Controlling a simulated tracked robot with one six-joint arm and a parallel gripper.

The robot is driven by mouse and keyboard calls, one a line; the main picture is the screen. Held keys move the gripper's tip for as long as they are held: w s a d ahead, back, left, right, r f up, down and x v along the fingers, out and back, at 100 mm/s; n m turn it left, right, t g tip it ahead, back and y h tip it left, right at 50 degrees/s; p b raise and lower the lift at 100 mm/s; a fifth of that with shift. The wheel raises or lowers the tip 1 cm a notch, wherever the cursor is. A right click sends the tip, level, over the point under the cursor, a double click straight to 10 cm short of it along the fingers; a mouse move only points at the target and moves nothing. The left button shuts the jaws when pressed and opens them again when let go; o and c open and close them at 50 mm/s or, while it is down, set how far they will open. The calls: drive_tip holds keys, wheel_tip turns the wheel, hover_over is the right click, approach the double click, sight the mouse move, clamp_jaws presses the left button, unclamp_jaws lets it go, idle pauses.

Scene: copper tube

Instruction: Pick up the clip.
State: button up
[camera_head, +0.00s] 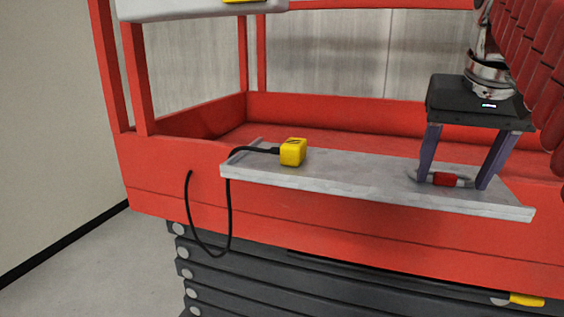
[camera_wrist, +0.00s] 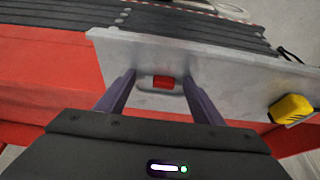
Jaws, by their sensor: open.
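The clip appears to be a small red piece with grey ends (camera_head: 446,179), lying on the right part of the grey shelf (camera_head: 350,178). In the wrist view the red piece (camera_wrist: 164,82) sits between my two fingers. My gripper (camera_head: 453,182) points down at the shelf with its purple fingers apart. One finger is on each side of the red piece, near its grey ends. In the wrist view my gripper (camera_wrist: 159,75) is open, and gaps show between the red part and both fingers. I cannot tell whether the fingertips touch the shelf.
A yellow box (camera_head: 293,152) with a black cable (camera_head: 230,215) stands on the shelf's left part; it also shows in the wrist view (camera_wrist: 291,109). The shelf is fixed along a red railed platform (camera_head: 190,180). The shelf between box and gripper is clear.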

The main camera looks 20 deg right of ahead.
drive_tip(key=shift+c, duration=0.2)
drive_tip(key=c, duration=1.4)
drive_tip(key=shift+r, duration=5)
drive_tip(key=shift+s, duration=0.1)
